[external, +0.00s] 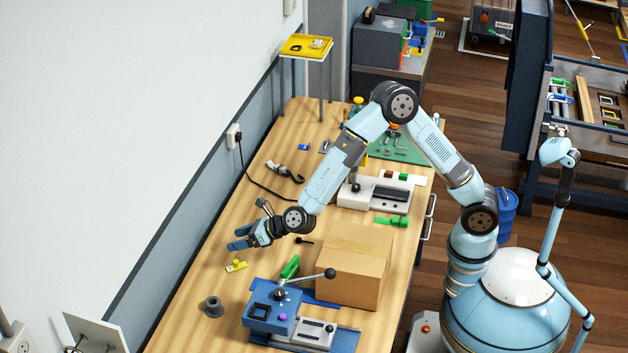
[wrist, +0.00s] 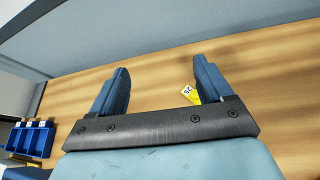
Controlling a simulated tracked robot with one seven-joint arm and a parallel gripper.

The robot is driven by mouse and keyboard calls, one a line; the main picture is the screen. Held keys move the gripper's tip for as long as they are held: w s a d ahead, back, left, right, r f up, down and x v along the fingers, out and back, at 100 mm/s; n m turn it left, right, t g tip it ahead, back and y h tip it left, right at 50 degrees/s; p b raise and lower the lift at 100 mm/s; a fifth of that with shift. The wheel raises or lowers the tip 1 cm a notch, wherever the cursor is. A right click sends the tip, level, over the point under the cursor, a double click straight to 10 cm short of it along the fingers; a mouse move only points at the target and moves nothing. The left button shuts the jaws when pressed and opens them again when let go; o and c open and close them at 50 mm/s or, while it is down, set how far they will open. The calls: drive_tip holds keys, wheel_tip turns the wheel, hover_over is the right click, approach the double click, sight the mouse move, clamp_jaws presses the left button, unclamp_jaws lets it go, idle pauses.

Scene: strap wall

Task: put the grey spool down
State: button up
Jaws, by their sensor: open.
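The grey spool (external: 213,307) stands on the wooden bench, left of the blue fixture, near the front of the bench in the external view. Nothing holds it. My gripper (external: 234,238) is above the bench, up and to the right of the spool in the picture and well apart from it. In the wrist view my gripper (wrist: 160,90) has its two blue fingers spread with nothing between them. The spool does not show in the wrist view.
A blue fixture with a lever (external: 272,312) and a cardboard box (external: 355,265) stand right of the spool. A yellow tagged piece (external: 236,266) lies below my gripper; it shows in the wrist view (wrist: 190,95) by the right finger. The wall borders the bench's left side.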

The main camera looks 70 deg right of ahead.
drive_tip(key=s+d+r+m+g+h, duration=0.1)
drive_tip(key=s+d+r+m+h, duration=0.45)
drive_tip(key=d, duration=0.75)
drive_tip(key=s+d+r+m+g+h, duration=0.1)
drive_tip(key=s+d+r+m+h, duration=0.1)
drive_tip(key=s+d+r+m, duration=0.8)
drive_tip(key=s+d+r+m+g, duration=0.3)
drive_tip(key=s+d+m+g, duration=0.2)
drive_tip(key=s+d+m, duration=1.05)
drive_tip(key=s+a+f+m+y, duration=0.2)
drive_tip(key=s+a+m+y, duration=0.1)
drive_tip(key=s, duration=1.3)
drive_tip(key=shift+s+a+m+y, duration=0.15)
drive_tip(key=shift+s+m+y, duration=0.2)
drive_tip(key=shift+m+y, duration=0.6)
